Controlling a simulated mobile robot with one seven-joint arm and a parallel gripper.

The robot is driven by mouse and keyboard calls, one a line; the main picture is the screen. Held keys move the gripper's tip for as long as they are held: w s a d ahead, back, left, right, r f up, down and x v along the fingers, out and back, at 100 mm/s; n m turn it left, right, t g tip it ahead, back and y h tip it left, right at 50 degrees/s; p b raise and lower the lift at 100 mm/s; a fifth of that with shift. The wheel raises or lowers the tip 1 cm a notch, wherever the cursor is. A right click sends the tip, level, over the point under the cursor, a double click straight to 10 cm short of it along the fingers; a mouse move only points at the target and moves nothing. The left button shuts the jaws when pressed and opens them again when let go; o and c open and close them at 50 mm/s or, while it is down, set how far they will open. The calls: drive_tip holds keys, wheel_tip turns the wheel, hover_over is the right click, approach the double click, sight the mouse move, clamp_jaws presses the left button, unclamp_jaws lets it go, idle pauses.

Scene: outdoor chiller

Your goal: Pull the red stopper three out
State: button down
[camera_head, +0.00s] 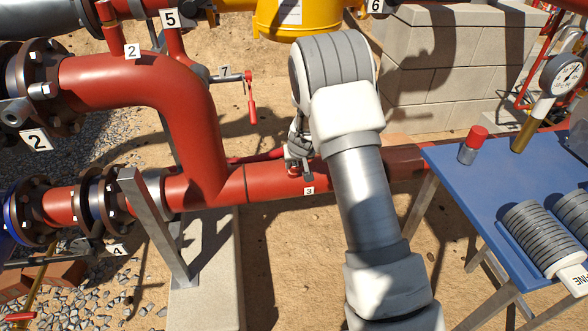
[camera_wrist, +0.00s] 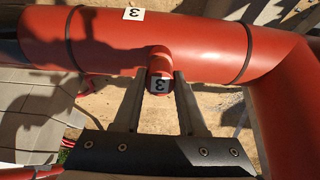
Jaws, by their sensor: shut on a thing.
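The red stopper three (camera_wrist: 161,64) sticks out from the red pipe (camera_wrist: 100,45) in the wrist view, with an upside-down label "3" on its end. My gripper (camera_wrist: 160,80) has one finger on each side of it and is shut on it. The stopper still meets the pipe wall. A second "3" label sits on the pipe above it in this view. In the head view my gripper (camera_head: 298,158) reaches down to the lower red pipe (camera_head: 265,184), just above its "3" label. The stopper is hard to make out there among the fingers.
A red-handled valve, number 7 (camera_head: 251,103), hangs left of my arm. A thick bent red pipe (camera_head: 140,82) stands at the left. A blue table (camera_head: 455,195) at the right holds a red-capped jar (camera_head: 470,145) and grey ribbed parts. Concrete blocks (camera_head: 440,75) stand behind.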

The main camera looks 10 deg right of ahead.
drive_tip(key=shift+s+r, duration=0.3)
drive_tip(key=shift+r, duration=0.2)
drive_tip(key=p+v, duration=0.3)
drive_tip(key=v, duration=0.5)
drive_tip(key=shift+p, duration=0.35)
idle(0.4)
drive_tip(key=c, duration=1)
unclamp_jaws()
clamp_jaws()
